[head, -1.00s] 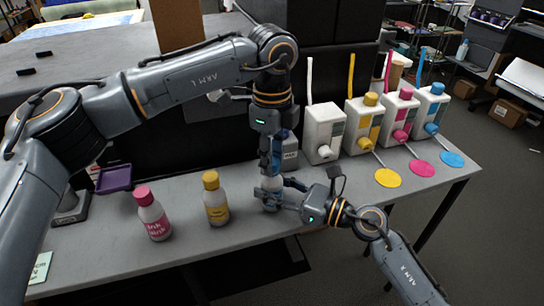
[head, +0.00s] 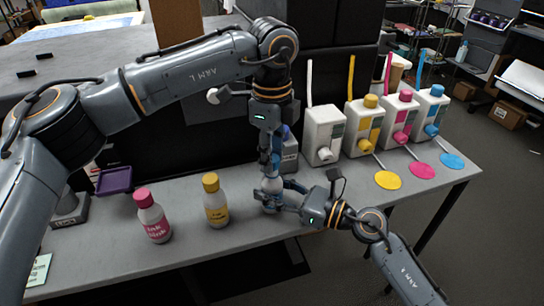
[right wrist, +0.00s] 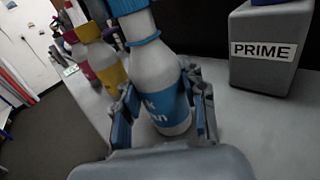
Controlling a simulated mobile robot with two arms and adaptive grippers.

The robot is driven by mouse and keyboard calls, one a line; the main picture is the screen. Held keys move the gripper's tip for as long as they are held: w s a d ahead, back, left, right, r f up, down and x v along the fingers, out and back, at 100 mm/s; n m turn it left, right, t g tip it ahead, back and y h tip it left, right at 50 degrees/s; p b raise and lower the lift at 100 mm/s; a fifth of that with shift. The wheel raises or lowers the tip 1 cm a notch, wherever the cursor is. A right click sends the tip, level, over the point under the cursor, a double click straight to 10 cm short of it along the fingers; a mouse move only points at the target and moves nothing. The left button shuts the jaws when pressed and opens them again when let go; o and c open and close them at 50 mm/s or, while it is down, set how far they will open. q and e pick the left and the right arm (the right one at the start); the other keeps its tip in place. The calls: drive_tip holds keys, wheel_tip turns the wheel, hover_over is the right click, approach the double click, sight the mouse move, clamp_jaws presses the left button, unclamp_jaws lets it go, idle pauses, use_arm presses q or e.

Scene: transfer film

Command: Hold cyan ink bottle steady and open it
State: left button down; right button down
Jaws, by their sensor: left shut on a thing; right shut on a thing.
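The cyan ink bottle (head: 271,186) stands upright near the middle of the table, with a white body and a blue label. It also shows large in the right wrist view (right wrist: 158,75). My right gripper (head: 275,197) is shut on its body from the side, with one finger on each side of the label in the right wrist view (right wrist: 161,108). My left gripper (head: 270,166) points straight down and is shut at the bottle's top, where the blue cap is mostly hidden. I cannot tell how far the cap is turned.
A magenta ink bottle (head: 153,217) and a yellow ink bottle (head: 215,203) stand to the left. A grey block marked PRIME (right wrist: 270,48) is close behind. Several white tanks (head: 325,135) line the back right, with coloured discs (head: 388,180) before them. A purple tray (head: 114,181) lies far left.

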use_arm(q)
drive_tip(key=shift+r, duration=0.45)
drive_tip(key=shift+r, duration=2)
use_arm(e)
drive_tip(key=c, duration=0.7)
unclamp_jaws()
drive_tip(key=shift+d, duration=0.1)
drive_tip(key=v, duration=1.2)
